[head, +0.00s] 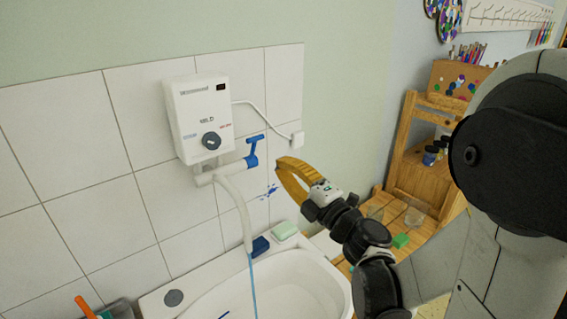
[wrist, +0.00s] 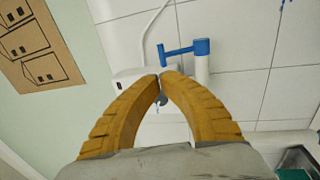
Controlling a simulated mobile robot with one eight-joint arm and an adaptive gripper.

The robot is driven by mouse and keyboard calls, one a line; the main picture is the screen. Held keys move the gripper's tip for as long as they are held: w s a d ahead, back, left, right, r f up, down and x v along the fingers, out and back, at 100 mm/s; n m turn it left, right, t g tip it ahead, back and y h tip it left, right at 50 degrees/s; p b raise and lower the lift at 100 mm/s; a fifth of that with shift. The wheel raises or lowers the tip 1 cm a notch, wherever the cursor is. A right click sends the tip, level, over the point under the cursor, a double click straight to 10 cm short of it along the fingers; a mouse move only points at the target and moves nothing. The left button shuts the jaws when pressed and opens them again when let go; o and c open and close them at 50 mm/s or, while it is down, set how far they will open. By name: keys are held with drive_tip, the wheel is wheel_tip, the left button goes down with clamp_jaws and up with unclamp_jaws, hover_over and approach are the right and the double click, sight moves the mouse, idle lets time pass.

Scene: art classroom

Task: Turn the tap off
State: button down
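The tap has a blue handle (head: 254,150) on the right of the pipe under a white water heater (head: 200,115) on the tiled wall. A thin blue stream of water (head: 254,285) runs from the white spout hose (head: 236,205) into the sink (head: 290,290). My gripper (head: 281,163) has yellow fingers and is just right of the handle, apart from it in the picture. In the wrist view, the blue handle (wrist: 185,49) lies beyond the fingertips. The gripper's tips (wrist: 163,76) come together with nothing seen held between them.
A dark blue block (head: 261,246) and a pale green soap bar (head: 285,230) lie on the sink's back rim. A white cable runs from the heater to a wall outlet (head: 297,138). A wooden shelf (head: 405,165) with glasses stands at right.

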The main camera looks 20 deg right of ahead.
sight(254, 138)
drive_tip(key=x, duration=1)
drive_tip(key=shift+w+b, duration=0.2)
drive_tip(key=shift+b, duration=0.2)
drive_tip(key=shift+w, duration=0.2)
drive_tip(key=x, duration=0.2)
drive_tip(key=r+x, duration=0.1)
drive_tip(key=x, duration=0.1)
drive_tip(key=shift+w, duration=0.15)
drive_tip(key=shift+r, duration=0.1)
